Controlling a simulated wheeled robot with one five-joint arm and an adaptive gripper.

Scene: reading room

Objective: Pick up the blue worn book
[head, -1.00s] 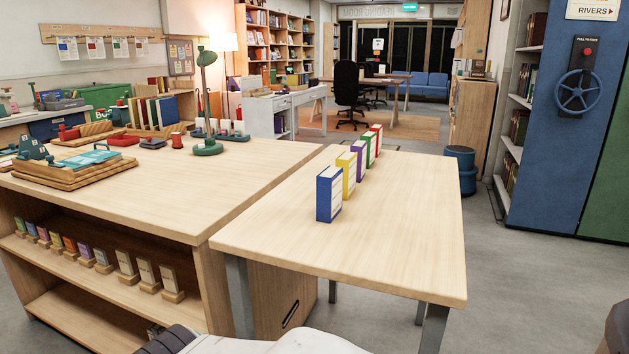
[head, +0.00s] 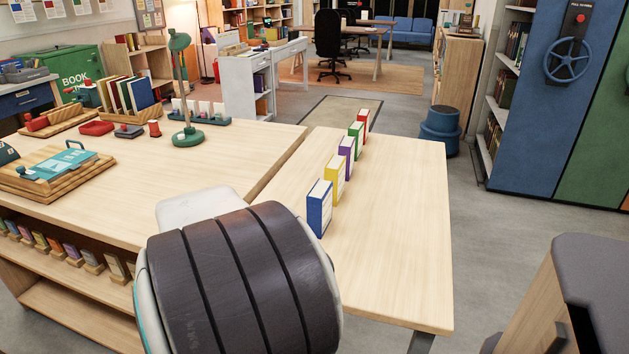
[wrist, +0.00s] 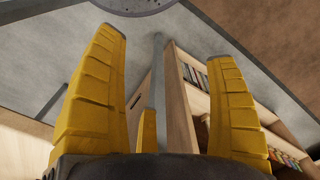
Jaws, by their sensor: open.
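The blue book (head: 319,208) stands upright at the near end of a row of books on the light wood table (head: 398,240). Behind it, in the head view, stand a yellow book (head: 335,180), a purple book (head: 346,155), a green book (head: 356,135) and a red book (head: 363,124). Wear on the blue book is too small to tell. My gripper (wrist: 168,50) shows in the wrist view with its yellow fingers spread wide and nothing between them. It faces floor and furniture there; no book of the row shows in that view.
My dark arm link covers the near middle of the head view, close to the blue book. A green desk lamp (head: 187,135) and a wooden tray (head: 50,180) stand on the larger table at left. The table right of the row is clear. A blue stool (head: 440,132) stands beyond.

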